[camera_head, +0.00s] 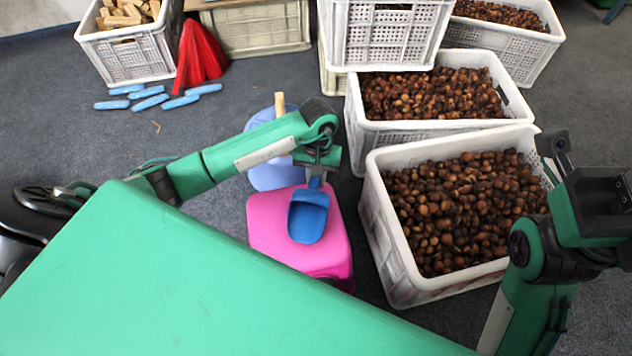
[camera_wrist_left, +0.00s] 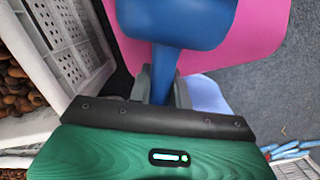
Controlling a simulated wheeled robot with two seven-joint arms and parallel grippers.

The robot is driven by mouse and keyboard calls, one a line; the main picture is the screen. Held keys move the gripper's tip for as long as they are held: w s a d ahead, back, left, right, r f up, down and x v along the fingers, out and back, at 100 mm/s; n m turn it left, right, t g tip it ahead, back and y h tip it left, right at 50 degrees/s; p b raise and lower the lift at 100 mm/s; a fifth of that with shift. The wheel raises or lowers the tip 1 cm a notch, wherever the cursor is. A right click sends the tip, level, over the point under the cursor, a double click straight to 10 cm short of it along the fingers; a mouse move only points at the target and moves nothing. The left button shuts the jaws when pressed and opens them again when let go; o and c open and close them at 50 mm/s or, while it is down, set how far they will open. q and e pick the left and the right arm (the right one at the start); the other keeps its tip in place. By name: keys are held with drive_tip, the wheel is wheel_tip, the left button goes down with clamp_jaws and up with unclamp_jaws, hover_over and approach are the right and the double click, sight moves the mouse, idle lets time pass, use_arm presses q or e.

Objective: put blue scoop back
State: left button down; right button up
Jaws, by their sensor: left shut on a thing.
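The blue scoop (camera_head: 308,218) is over the pink stool (camera_head: 270,228) in the head view, bowl pointing toward the bottom of the picture. I cannot tell whether it touches the stool top. My left gripper (camera_head: 318,180) is shut on the scoop's handle. In the left wrist view the fingers of the left gripper (camera_wrist_left: 163,90) close around the blue handle, with the scoop's bowl (camera_wrist_left: 175,20) beyond. Part of my right arm shows at the right edge of the head view; its finger state is unclear.
White crates of chestnuts (camera_head: 385,240) stand right of the pink stool. A light blue stool (camera_head: 275,175) is behind it. Several blue objects (camera_head: 150,102) and red pieces (camera_head: 198,55) lie near a crate of wooden blocks (camera_head: 135,55). Open floor lies at left.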

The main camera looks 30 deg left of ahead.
use_arm(q)
drive_tip(key=shift+f, duration=0.7)
drive_tip(key=shift+r, duration=0.1)
drive_tip(key=shift+f, duration=0.2)
drive_tip(key=c, duration=1.3)
unclamp_jaws()
drive_tip(key=shift+r, duration=0.1)
